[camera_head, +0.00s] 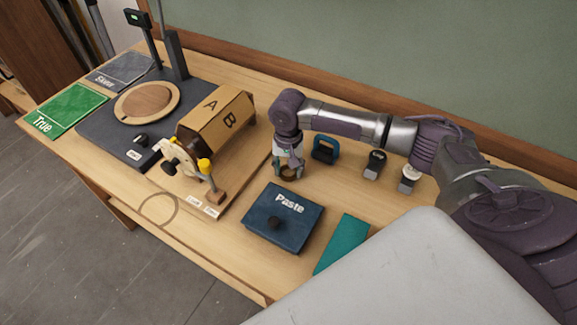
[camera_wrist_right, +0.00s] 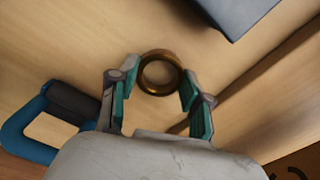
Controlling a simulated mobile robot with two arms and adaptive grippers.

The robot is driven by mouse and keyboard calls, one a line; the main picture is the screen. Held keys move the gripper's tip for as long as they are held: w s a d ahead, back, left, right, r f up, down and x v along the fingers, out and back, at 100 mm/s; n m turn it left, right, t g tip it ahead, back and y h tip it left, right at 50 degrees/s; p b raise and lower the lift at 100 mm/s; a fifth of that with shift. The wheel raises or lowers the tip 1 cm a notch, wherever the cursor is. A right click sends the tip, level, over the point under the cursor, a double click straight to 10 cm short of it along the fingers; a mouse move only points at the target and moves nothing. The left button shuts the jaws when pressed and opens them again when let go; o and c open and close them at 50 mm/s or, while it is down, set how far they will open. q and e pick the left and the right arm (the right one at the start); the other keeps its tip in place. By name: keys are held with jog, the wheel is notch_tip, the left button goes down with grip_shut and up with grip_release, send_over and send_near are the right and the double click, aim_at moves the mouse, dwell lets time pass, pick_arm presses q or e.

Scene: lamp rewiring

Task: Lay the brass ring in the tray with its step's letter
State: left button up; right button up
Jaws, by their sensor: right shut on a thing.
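My right gripper (camera_head: 289,169) is over the table between the brown drum and the blue padlock-shaped thing. In the wrist view my right gripper (camera_wrist_right: 160,80) has its teal-padded fingers on either side of the brass ring (camera_wrist_right: 146,73), shut on it. The ring stays close to the wooden table top; I cannot tell whether it touches it. I see no tray that clearly bears a letter. My left gripper is not in view.
A dark blue box (camera_head: 262,228) marked "Paste" stands in front of my gripper, with a teal mat (camera_head: 342,244) beside it. The blue padlock-shaped thing (camera_head: 326,149) is close on the right. A green "True" mat (camera_head: 66,110) lies far left. A wall is behind.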

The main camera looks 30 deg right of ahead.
jog(key=o, duration=1.1)
jog(key=shift+f, duration=0.1)
